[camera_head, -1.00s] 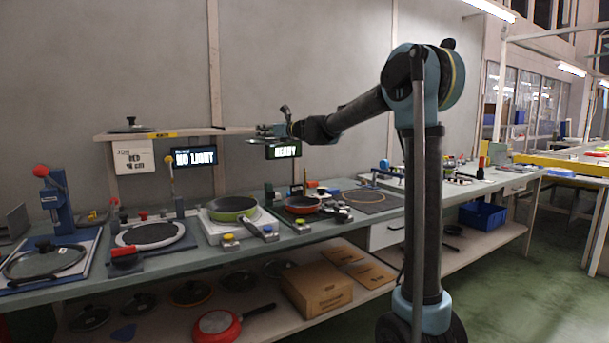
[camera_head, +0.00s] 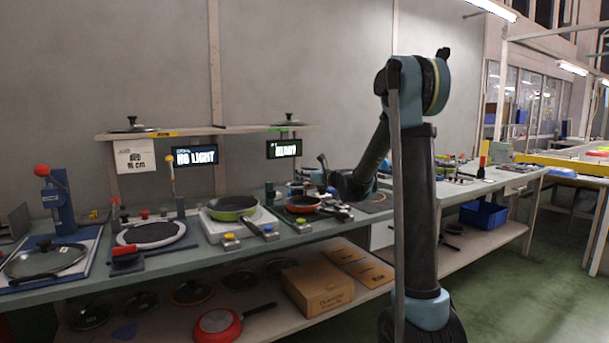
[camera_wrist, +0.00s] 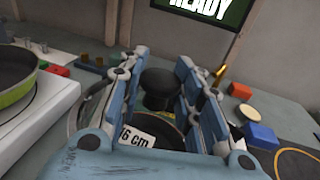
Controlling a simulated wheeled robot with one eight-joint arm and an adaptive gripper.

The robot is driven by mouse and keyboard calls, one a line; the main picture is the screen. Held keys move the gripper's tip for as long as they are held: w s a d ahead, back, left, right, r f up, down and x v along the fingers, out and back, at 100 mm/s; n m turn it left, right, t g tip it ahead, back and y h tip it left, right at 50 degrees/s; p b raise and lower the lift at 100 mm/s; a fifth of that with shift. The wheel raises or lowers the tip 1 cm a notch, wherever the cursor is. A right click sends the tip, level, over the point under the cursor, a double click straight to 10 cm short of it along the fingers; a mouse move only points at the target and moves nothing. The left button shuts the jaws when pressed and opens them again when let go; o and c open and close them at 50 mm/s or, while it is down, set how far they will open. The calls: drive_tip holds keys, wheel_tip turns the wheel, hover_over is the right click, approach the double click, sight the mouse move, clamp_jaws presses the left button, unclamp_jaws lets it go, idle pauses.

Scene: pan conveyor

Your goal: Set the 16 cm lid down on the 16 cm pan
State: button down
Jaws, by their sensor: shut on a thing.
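My gripper (camera_head: 312,178) is low over the bench beneath the READY display. In the wrist view its blue fingers (camera_wrist: 160,100) are shut on the black knob of the 16 cm lid (camera_wrist: 160,82). A white "16 cm" label (camera_wrist: 137,136) shows between the fingers. Most of the lid is hidden by the fingers. The small orange pan (camera_head: 303,204), apparently the 16 cm pan, is on the bench just below my gripper. I cannot tell whether lid and pan touch.
A green pan (camera_head: 232,208) on a white plate stands left of the orange pan. Small coloured blocks, one blue (camera_wrist: 262,136), lie to the right. A shelf (camera_head: 232,130) with a lid at each end (camera_head: 132,125) (camera_head: 289,121) hangs above the bench.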

drive_tip(key=shift+f, duration=3.1)
drive_tip(key=shift+s+d+r, duration=0.1)
drive_tip(key=shift+s, duration=0.1)
drive_tip(key=shift+f, duration=0.55)
idle(0.6)
drive_tip(key=c, duration=1.1)
unclamp_jaws()
drive_tip(key=shift+o, duration=0.2)
